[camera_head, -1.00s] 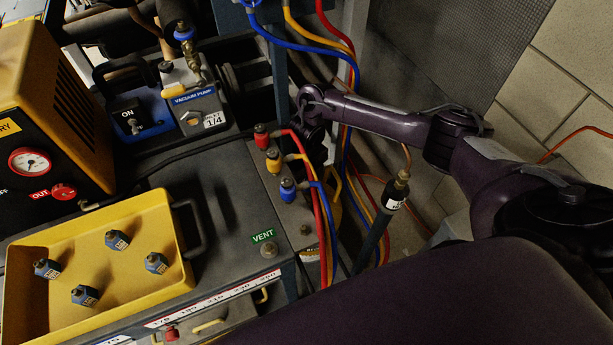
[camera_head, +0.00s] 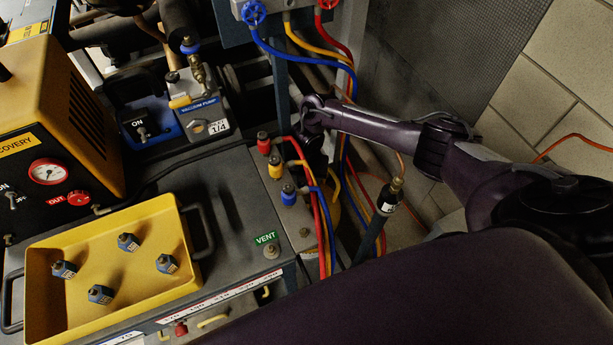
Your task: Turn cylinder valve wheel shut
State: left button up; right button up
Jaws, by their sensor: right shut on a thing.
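My right arm reaches in from the right, and its gripper (camera_head: 315,152) points down behind the cart, beside the hoses. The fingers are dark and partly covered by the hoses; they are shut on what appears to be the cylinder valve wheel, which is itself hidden. A bit of yellow, possibly the cylinder (camera_head: 336,212), shows below the gripper, behind the red and yellow hoses. My left gripper is out of view.
Red, yellow and blue hoses (camera_head: 323,215) hang close to the gripper. The cart top holds a yellow tray (camera_head: 187,262) of blue fittings, a vacuum pump (camera_head: 205,118) and a recovery unit (camera_head: 90,120). Manifold handwheels (camera_head: 253,12) are above.

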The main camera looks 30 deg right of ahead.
jog(key=m+p, duration=0.3)
jog(key=m, duration=0.4)
jog(key=shift+r+p, duration=0.15)
jog(key=shift+p, duration=0.2)
jog(key=m+p, duration=0.3)
jog(key=m, duration=0.3)
jog(key=shift+m, duration=0.4)
jog(key=m+p, duration=0.2)
jog(key=m, duration=0.2)
jog(key=shift+m, duration=0.3)
jog(key=m+p, duration=0.1)
jog(key=m, duration=0.3)
jog(key=shift+p, duration=0.35)
jog(key=shift+m, duration=0.3)
jog(key=o, duration=1)
notch_tip(320, 180, up, 8)
jog(key=p, duration=0.3)
jog(key=shift+f, duration=0.2)
